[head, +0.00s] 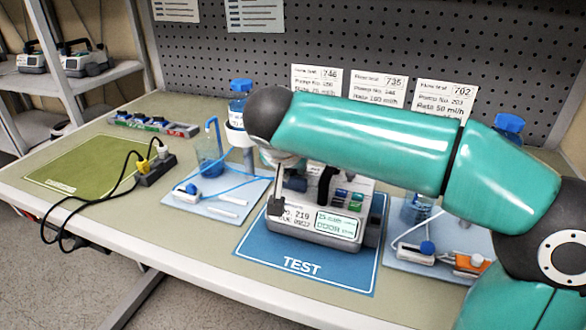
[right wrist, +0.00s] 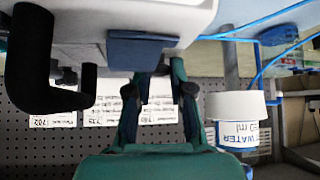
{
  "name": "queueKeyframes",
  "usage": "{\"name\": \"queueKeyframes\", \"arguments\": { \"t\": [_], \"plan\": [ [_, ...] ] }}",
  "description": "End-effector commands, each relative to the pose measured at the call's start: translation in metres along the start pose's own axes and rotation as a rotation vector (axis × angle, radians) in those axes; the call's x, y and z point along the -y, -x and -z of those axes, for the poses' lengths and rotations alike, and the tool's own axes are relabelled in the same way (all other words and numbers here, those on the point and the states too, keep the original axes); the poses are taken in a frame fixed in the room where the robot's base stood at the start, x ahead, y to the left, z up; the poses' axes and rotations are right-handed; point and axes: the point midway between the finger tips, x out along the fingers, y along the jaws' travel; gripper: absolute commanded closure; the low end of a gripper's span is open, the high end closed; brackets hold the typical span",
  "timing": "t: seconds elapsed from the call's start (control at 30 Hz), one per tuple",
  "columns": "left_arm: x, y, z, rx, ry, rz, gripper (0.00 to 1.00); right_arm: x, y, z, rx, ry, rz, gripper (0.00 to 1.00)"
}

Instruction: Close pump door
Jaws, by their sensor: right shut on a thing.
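The pump (head: 318,222), light grey with a lit green screen and a black carry handle, stands on the blue TEST mat (head: 300,264). My right arm reaches in from the right and hides much of the pump's top and back. My right gripper (head: 274,206) is down at the pump's left side. In the right wrist view my right gripper (right wrist: 160,75) is shut at a dark blue piece (right wrist: 140,50) on the pump's pale body (right wrist: 110,22), seemingly part of the door. The fingertips are partly hidden there, and the door's angle cannot be told. My left gripper is out of view.
Light blue mats with bottles and tubing lie left (head: 208,203) and right (head: 440,248) of the pump. A power strip (head: 157,168) with cables and a green mat (head: 85,168) are at the left. A pegboard (head: 330,45) with cards stands behind. The front edge is clear.

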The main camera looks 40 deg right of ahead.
Motion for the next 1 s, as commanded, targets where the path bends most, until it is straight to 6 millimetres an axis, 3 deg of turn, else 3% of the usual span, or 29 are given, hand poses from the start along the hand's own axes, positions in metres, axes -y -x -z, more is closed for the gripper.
{"name": "queueKeyframes", "arguments": {
  "t": [0.27,0.3,0.43,0.77,1.0],
  "plan": [
    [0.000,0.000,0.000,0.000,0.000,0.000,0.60,0.001,-0.001,-0.003,0.008,0.004,-0.003,1.00],
    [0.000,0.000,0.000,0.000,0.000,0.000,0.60,0.001,-0.001,-0.003,0.008,0.004,-0.003,0.72],
    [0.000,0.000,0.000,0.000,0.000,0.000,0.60,0.001,-0.001,-0.003,0.008,0.004,-0.002,0.53],
    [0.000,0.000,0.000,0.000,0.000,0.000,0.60,0.000,0.000,-0.002,0.005,0.002,-0.001,0.53],
    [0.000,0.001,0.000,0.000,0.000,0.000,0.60,0.002,0.023,-0.001,0.002,0.002,0.004,0.53]
  ]
}}
